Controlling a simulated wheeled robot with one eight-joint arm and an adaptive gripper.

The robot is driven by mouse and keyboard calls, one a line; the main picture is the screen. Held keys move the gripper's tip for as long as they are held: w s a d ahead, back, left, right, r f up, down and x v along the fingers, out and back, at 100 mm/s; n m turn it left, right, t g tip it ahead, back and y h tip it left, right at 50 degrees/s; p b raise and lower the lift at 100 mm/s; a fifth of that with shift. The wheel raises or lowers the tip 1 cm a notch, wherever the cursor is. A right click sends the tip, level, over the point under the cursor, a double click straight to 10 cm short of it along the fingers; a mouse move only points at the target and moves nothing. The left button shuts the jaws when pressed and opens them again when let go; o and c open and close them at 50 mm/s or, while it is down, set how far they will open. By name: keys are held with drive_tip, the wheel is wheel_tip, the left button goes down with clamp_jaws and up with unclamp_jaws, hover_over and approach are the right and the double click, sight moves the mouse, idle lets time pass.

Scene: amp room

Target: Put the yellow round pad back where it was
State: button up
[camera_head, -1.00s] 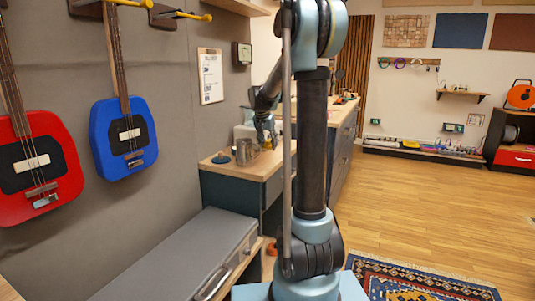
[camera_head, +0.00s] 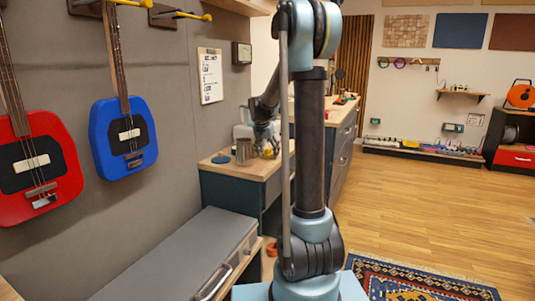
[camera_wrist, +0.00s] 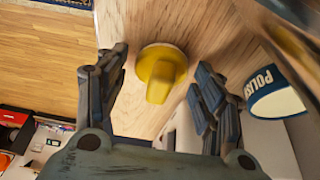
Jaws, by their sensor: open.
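The yellow round pad (camera_wrist: 160,72) shows in the wrist view as a yellow disc with a raised block-like part. It is over or on a pale wooden top, between the two fingers. My gripper (camera_wrist: 160,85) is open, with one dark jointed finger on each side of the pad and gaps between. Whether the pad touches the wood is hard to tell. In the head view my gripper (camera_head: 265,142) is low over the wooden counter (camera_head: 254,172), and a small yellow patch, likely the pad, shows at its fingers, partly hidden by my arm.
A container labelled "POLISH" (camera_wrist: 276,94) is close to the right finger in the wrist view. A metal cup (camera_head: 243,151) and a small dark round item (camera_head: 221,158) stand on the counter. Red (camera_head: 38,165) and blue (camera_head: 122,138) guitars hang on the left wall.

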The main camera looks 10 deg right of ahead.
drive_tip(key=shift+r, duration=0.1)
drive_tip(key=v, duration=1.2)
drive_tip(key=s+d+f+n+y, duration=0.1)
drive_tip(key=s+d+f+n, duration=0.15)
drive_tip(key=s, duration=0.85)
drive_tip(key=s+d+f+n, duration=0.1)
drive_tip(key=s+f, duration=0.3)
drive_tip(key=s, duration=0.7)
drive_tip(key=s+f+n, duration=0.1)
drive_tip(key=s+f, duration=0.6)
drive_tip(key=s, duration=0.2)
drive_tip(key=s+f+n+g+y, duration=0.1)
drive_tip(key=s+f+n, duration=0.1)
drive_tip(key=s+f, duration=0.5)
drive_tip(key=s+a, duration=0.1)
drive_tip(key=s, duration=0.2)
drive_tip(key=shift+f+n, duration=0.15)
drive_tip(key=shift+n, duration=0.1)
drive_tip(key=shift+c, duration=0.6)
